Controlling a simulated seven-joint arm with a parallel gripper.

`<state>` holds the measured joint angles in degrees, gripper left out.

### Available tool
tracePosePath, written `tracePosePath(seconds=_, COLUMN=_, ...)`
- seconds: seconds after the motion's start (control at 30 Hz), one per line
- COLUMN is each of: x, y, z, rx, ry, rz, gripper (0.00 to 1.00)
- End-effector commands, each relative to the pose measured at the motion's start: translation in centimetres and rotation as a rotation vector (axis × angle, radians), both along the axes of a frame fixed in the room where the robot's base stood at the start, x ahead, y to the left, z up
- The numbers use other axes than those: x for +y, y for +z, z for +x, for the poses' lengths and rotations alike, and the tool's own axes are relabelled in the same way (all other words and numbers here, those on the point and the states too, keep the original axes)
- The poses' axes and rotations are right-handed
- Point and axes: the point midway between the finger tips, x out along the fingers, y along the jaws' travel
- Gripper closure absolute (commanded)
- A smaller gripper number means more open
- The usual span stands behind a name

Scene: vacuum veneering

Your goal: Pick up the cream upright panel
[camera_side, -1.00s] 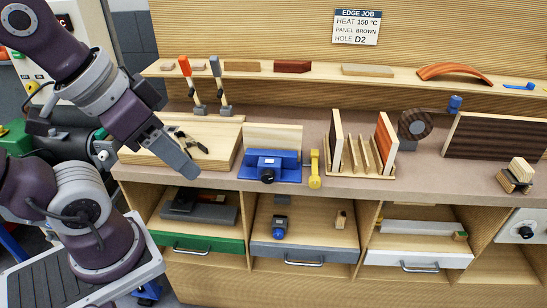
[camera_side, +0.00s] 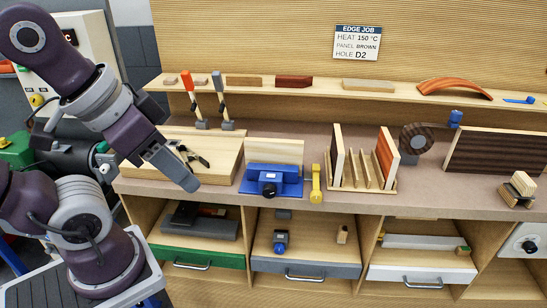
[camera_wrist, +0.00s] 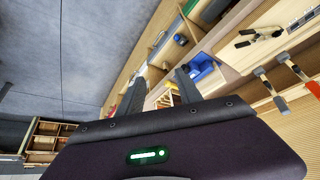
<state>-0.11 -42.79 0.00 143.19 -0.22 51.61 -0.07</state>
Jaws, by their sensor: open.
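An upright panel (camera_side: 338,153) with a cream edge and a dark face stands at the left end of the slotted wooden rack (camera_side: 362,187) on the bench. Another upright panel (camera_side: 387,155), cream-edged with an orange-brown face, stands at the rack's right end. A pale cream board (camera_side: 275,151) also stands upright behind the blue clamp device (camera_side: 270,180). My gripper (camera_side: 188,184) is over the front of the bench at the left, well left of the rack, and is empty. Its two fingers show apart in the wrist view (camera_wrist: 160,93).
A dark striped panel (camera_side: 497,152) stands at the right.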

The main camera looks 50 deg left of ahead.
Motion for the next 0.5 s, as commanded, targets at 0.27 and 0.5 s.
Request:
tracePosePath(seconds=0.27, x=-1.0, y=-1.1, z=8.9, rx=0.398, ry=0.607, rz=-0.557, gripper=0.58)
tracePosePath(seconds=0.5, x=9.2, y=-5.6, z=22.5, rx=0.678, ry=1.391, rz=-1.319, gripper=0.58)
